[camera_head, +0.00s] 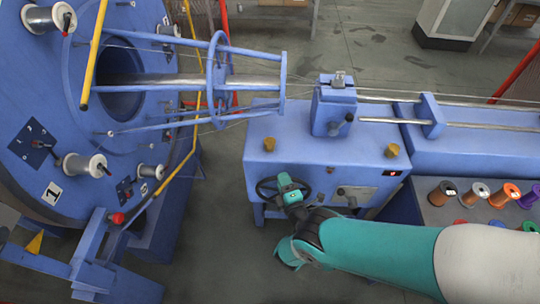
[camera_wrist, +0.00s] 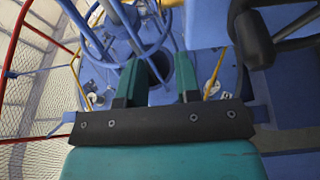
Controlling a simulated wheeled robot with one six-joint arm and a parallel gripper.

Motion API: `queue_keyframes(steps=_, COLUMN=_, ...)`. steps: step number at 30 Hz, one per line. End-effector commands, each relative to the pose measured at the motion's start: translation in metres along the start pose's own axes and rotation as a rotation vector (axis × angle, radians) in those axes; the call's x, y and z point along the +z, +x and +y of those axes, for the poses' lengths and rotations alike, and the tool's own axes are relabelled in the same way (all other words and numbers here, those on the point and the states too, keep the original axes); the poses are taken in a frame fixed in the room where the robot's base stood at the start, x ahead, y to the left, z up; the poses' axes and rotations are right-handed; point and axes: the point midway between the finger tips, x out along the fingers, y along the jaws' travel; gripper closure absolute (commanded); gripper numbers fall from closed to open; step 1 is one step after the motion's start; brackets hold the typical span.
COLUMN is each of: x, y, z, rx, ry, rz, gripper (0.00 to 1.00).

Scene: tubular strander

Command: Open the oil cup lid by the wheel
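A small brass-coloured cup (camera_head: 269,144) stands on the front left of the blue machine box's top, above the black handwheel (camera_head: 266,190). A second brass cup (camera_head: 392,150) stands further right on the same box. I cannot tell how either lid sits. My gripper (camera_head: 288,182) is in front of the handwheel and hides part of it, below and apart from the left cup. In the wrist view my gripper's two teal fingers (camera_wrist: 161,75) stand apart with nothing between them. The handwheel (camera_wrist: 252,38) shows at the upper right there, and no cup can be made out.
The large blue strander disc (camera_head: 130,60) with spools is at the left, with yellow bars (camera_head: 95,50) and a round guide cage (camera_head: 220,75) reaching toward the box. A lever panel (camera_head: 352,196) is right of the wheel. Coloured spools (camera_head: 475,192) stand at the right.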

Motion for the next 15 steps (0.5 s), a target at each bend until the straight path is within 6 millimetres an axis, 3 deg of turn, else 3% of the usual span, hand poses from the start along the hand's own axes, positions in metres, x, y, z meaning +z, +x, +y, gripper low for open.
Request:
queue_keyframes(steps=1, x=0.0, y=0.009, z=-0.008, rx=0.001, ry=0.001, rz=-0.003, gripper=0.69)
queue_keyframes(steps=6, x=0.001, y=0.033, z=-0.008, rx=0.0, ry=0.002, rz=-0.004, gripper=0.69)
queue_keyframes(steps=15, x=0.0, y=0.063, z=-0.008, rx=0.0, ry=0.002, rz=-0.001, gripper=0.69)
